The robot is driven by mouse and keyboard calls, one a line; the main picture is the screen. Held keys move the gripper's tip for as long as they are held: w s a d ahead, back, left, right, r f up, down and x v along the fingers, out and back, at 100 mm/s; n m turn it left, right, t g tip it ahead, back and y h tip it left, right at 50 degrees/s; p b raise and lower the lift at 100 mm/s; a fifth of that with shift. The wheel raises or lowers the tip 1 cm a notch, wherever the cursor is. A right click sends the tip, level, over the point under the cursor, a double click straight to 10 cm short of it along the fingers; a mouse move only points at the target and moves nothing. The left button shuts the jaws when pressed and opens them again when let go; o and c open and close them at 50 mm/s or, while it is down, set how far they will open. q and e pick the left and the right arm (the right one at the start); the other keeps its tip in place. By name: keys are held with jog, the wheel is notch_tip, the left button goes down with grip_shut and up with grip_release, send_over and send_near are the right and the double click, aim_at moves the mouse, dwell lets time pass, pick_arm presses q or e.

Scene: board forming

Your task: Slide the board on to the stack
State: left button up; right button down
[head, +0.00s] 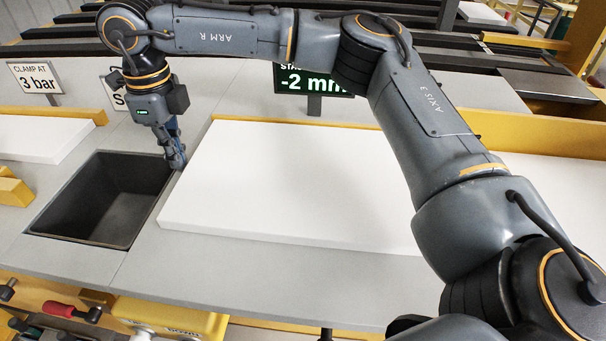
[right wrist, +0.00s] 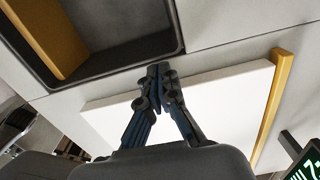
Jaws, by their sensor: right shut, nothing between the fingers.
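A large white board (head: 290,180) lies flat on the grey table in the middle of the head view, partly hidden by my right arm. It also shows in the right wrist view (right wrist: 228,105). A white slab (head: 35,138) lies at the left and another (head: 560,185) at the right; which one is the stack is unclear. My left gripper is out of view.
A dark open bin (head: 100,200) is sunk into the table left of the board. A yellow fence (right wrist: 270,110) runs along the board's far edge. A display (head: 312,82) reading -2 mm and a sign (head: 35,82) reading 3 bar stand behind.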

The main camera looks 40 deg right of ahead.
aim_at(238, 164)
jog(key=shift+s+d+f+b, duration=0.1)
jog(key=shift+s+d+b, duration=0.3)
jog(key=shift+s+d, duration=0.15)
dwell(0.8)
jog(key=shift+d, duration=0.1)
jog(key=shift+s+d+b, duration=1.8)
jog(key=shift+s+d, duration=1.45)
jog(key=shift+s, duration=0.1)
